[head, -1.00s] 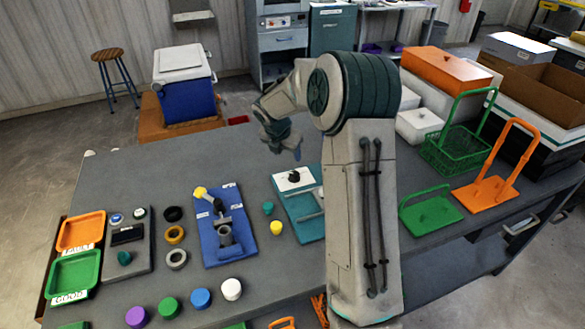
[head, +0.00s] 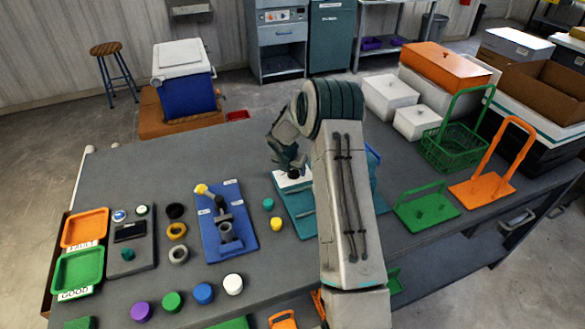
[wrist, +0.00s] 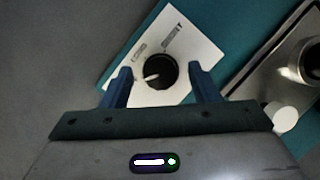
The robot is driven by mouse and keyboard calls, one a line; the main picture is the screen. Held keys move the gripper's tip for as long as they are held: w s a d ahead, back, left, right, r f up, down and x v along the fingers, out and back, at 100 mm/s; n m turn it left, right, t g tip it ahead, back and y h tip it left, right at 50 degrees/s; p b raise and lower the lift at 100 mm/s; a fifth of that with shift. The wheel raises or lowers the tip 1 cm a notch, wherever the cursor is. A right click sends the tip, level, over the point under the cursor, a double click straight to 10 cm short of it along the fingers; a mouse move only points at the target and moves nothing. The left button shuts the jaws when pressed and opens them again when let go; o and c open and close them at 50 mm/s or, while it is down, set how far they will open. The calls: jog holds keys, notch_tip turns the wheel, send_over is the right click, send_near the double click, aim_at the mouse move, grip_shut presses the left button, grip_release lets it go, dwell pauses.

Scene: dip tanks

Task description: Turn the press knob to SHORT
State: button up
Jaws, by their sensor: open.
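The press knob (wrist: 160,72) is a round black dial with a white pointer line on a white label plate (wrist: 194,43). In the wrist view its pointer is aimed to the left and slightly down. The plate has two small printed labels, too blurred to read. My gripper (wrist: 163,75) is open, with one blue finger on each side of the knob; I cannot tell whether they touch it. In the head view, my gripper (head: 291,168) is over the white plate on the teal press base (head: 297,217), and the knob (head: 294,174) is partly hidden.
A metal press part (wrist: 308,60) stands right of the knob in the wrist view. A teal cap (head: 268,204) and a yellow cap (head: 276,224) lie left of the press. A blue fixture (head: 233,240) stands further left. The table behind the press is clear.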

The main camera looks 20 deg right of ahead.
jog(key=shift+f, duration=0.2)
jog(key=c, duration=1)
